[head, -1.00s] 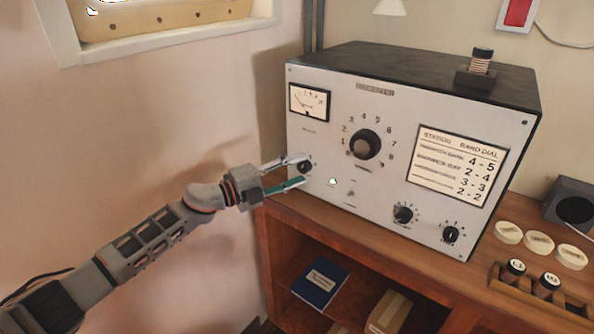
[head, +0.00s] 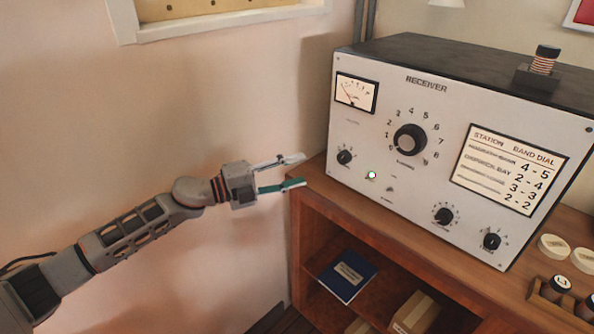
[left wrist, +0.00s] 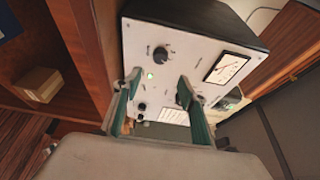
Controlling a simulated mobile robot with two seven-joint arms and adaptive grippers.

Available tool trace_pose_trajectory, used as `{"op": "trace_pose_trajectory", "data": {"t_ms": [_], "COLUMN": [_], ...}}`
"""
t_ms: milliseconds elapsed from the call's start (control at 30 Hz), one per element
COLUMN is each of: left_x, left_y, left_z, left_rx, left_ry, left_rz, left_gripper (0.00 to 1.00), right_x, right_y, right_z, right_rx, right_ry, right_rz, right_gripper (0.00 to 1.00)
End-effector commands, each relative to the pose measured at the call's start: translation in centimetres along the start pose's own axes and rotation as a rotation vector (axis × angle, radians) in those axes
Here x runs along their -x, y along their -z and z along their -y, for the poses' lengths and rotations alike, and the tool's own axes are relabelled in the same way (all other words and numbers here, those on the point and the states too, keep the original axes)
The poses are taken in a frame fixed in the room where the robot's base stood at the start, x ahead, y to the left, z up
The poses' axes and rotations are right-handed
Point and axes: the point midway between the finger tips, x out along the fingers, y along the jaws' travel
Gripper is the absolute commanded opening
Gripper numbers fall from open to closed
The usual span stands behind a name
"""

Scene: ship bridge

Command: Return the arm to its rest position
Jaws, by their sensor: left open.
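My left gripper (head: 292,172) is open and empty in the head view. It is in the air left of the receiver (head: 370,140), apart from its front panel, with its fingers pointing right. The receiver is a white-fronted box with a dark top. Its small left knob (head: 345,157) is clear of the fingers, and a green lamp (head: 372,175) is lit beside it. In the left wrist view, the two green-lined fingers (left wrist: 158,98) stand apart with the receiver panel (left wrist: 185,65) beyond them. My right gripper is not in view.
The receiver stands on a wooden cabinet (head: 345,205) with open shelves holding a blue book (head: 347,275) and a box (head: 415,312). Round labelled discs (head: 553,247) and coils (head: 560,283) are at the right. Bare wall (head: 190,100) and free space surround my left arm.

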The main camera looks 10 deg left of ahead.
Motion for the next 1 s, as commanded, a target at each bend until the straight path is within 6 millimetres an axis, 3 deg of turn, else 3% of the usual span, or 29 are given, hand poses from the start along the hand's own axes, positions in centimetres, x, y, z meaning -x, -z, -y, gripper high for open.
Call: {"op": "trace_pose_trajectory", "data": {"t_ms": [267, 433, 567, 767, 1000], "left_x": [-0.2, 0.3, 1.9, 6.1, 14.0], "left_y": [1.6, 4.3, 5.9, 8.3, 13.1], "left_z": [-1.7, -5.5, -9.0, -15.8, -25.2], "left_rx": [0.094, 0.329, 0.530, 0.840, 1.198], "left_ry": [0.037, 0.117, 0.164, 0.194, 0.168], "left_rz": [0.026, 0.123, 0.233, 0.437, 0.724], "left_gripper": [0.42, 0.42, 0.42, 0.42, 0.42], "right_x": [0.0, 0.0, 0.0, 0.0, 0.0], "right_y": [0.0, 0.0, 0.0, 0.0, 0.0], "right_z": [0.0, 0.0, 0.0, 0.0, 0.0], "right_rx": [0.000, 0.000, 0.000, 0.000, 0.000], "right_ry": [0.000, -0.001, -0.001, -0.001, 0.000], "right_rz": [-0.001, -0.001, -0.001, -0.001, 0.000], "right_gripper": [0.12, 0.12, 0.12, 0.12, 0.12]}}
